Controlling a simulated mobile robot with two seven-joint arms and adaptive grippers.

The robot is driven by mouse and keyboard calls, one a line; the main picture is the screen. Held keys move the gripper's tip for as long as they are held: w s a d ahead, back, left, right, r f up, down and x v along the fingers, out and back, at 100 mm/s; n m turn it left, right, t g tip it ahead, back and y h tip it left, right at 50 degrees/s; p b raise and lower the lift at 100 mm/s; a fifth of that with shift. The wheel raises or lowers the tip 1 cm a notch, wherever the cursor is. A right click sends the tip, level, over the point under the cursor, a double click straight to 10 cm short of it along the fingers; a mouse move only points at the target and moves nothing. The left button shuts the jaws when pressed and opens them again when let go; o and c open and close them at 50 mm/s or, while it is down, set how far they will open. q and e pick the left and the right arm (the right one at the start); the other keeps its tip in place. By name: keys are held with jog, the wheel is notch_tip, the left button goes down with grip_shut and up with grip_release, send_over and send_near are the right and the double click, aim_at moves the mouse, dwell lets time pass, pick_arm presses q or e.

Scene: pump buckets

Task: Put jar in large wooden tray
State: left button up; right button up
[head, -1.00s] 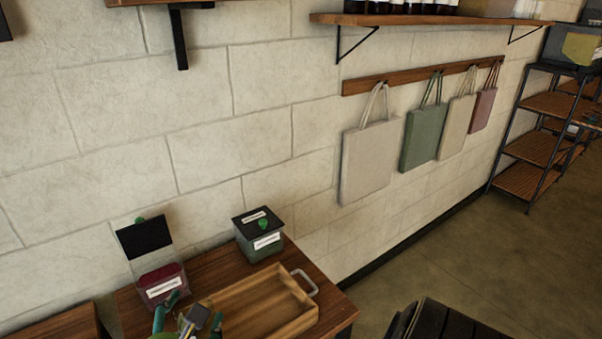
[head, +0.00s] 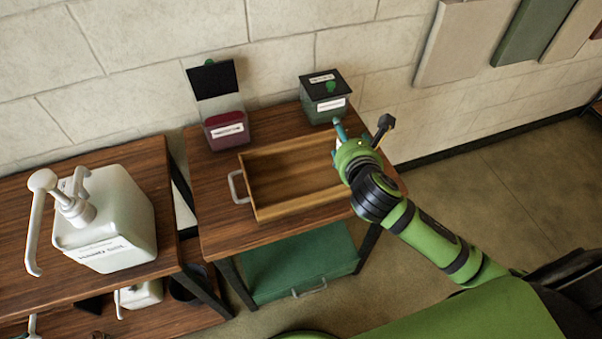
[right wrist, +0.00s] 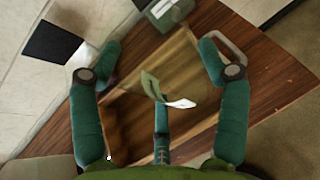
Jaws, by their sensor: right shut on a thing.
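The large wooden tray (head: 299,207) lies on a brown wooden table, with a metal handle at its left end. My right gripper (head: 362,130) is above the tray's right end. In the right wrist view, my right gripper's (right wrist: 162,62) fingers are spread around a blurred, seemingly see-through thing with a pale green and white patch, which I take to be the jar (right wrist: 178,102). Its outline is hard to make out, and the head view hides it behind the hand. My left gripper is not in view.
A red container (head: 226,131) with its black lid raised and a green container (head: 325,106) with its lid shut stand behind the tray. A white pump bottle (head: 115,225) stands on the table at left. A green box (head: 300,268) sits beneath the tray's table.

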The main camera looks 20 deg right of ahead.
jog(key=shift+w+a+f, duration=0.9)
jog(key=shift+a+f, duration=0.75)
jog(key=shift+f, duration=0.1)
jog(key=shift+w+a+f, duration=0.95)
jog(key=shift+a+f, duration=0.65)
jog(key=shift+f, duration=0.15)
jog(key=shift+w+a+f, duration=0.9)
jog(key=shift+a+f, duration=0.75)
jog(key=shift+f, duration=0.1)
jog(key=shift+f, duration=0.25)
jog(key=shift+f+b, duration=0.3)
jog(key=shift+f, duration=0.1)
jog(key=o, duration=1.2)
jog(key=shift+r, duration=0.2)
jog(key=v, duration=1.2)
jog(key=shift+s+r, duration=0.1)
jog(key=shift+r, duration=0.35)
